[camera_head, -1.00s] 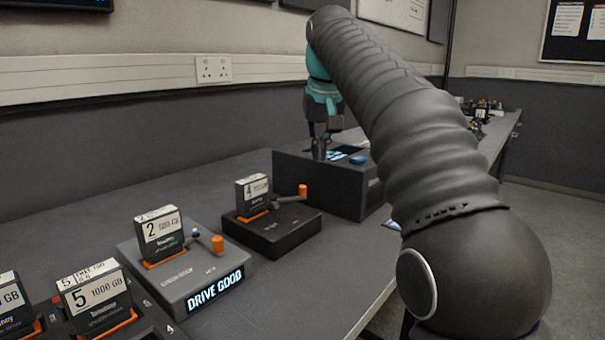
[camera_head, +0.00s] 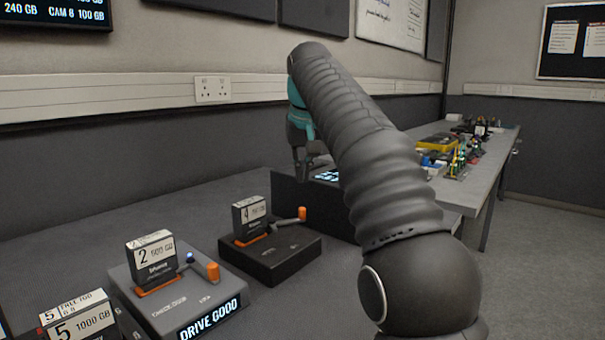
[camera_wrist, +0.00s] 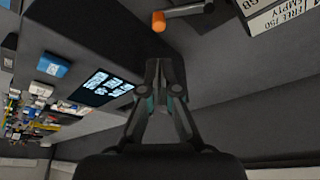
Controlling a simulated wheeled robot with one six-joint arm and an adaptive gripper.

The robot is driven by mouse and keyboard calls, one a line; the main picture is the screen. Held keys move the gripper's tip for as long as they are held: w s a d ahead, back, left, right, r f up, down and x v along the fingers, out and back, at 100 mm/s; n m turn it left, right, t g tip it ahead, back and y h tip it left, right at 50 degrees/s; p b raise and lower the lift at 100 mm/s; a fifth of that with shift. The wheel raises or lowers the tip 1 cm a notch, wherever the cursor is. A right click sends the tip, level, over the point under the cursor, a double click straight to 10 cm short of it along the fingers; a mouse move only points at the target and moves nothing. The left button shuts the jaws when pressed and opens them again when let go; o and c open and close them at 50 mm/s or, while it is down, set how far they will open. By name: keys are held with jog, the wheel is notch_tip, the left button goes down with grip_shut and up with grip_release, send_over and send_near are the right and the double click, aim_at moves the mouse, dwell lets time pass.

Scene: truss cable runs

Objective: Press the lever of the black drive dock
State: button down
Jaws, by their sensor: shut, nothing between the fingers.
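The black drive dock (camera_head: 270,258) sits on the bench in the head view. A drive labelled 4 (camera_head: 250,219) stands upright in its slot. Its lever (camera_head: 302,213) has an orange tip and sticks out to the right of the drive. My gripper (camera_head: 301,170) is above and behind the dock, its fingers pointing down, apart from the lever. In the wrist view the fingers of my gripper (camera_wrist: 166,66) are shut and empty. The orange lever tip (camera_wrist: 159,21) shows just beyond the fingertips, with a gap in the picture.
A grey dock (camera_head: 172,299) reading DRIVE GOOD holds drive 2 (camera_head: 151,259), left of the black dock. Drive 5 (camera_head: 80,318) stands at the lower left. A dark box with a lit screen (camera_wrist: 103,86) is close to my gripper. Clear bench lies behind the docks.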

jog(key=b+x, duration=0.1)
jog(key=x, duration=0.7)
jog(key=shift+f, duration=0.15)
jog(key=shift+s+b, duration=0.15)
jog(key=shift+b, duration=0.15)
